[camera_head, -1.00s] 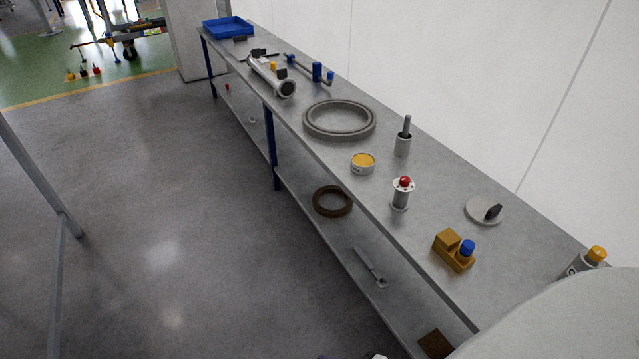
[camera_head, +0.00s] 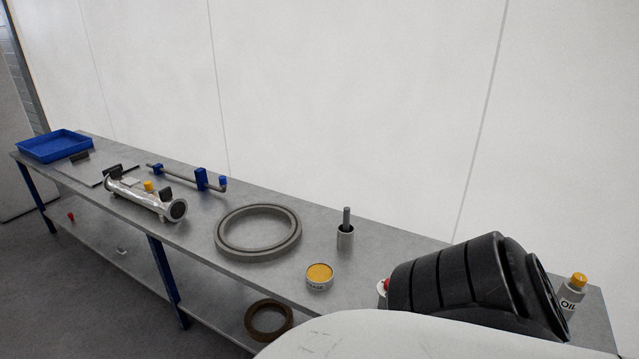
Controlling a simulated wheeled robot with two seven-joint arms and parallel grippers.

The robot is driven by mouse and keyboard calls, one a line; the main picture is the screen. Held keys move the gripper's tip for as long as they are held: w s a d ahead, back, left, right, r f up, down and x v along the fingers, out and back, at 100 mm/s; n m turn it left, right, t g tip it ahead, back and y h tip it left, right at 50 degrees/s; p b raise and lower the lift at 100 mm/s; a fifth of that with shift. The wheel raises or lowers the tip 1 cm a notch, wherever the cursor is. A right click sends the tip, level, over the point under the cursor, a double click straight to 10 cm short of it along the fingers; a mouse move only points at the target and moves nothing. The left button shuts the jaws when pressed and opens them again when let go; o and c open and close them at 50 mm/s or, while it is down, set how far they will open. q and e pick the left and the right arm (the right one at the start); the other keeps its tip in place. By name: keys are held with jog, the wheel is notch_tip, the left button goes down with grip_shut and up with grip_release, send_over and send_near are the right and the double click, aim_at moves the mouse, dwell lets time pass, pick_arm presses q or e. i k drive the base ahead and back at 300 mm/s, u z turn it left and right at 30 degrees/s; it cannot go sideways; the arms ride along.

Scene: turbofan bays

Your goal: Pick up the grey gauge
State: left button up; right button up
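No thing on the bench is plainly marked as the grey gauge, and I cannot tell which one it is. Grey things that show are a large flat ring (camera_head: 229,247) lying on the bench and a small grey cup with a rod standing in it (camera_head: 345,238). A flat grey disc with a black piece on it, seen earlier at the near end, is hidden behind my black and white arm parts. Neither of my grippers shows, so nothing can be seen held.
The long grey bench (camera_head: 200,230) runs along a white wall. On it are a blue tray (camera_head: 55,147), a silver pipe (camera_head: 140,197), a blue-fitted rod (camera_head: 202,180), a yellow-topped tin (camera_head: 319,278) and an oil bottle (camera_head: 570,297). A brown ring (camera_head: 250,327) lies on the lower shelf.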

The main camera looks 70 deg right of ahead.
aim_at(381, 293)
jog(key=i, duration=1.4)
jog(key=z, duration=2.3)
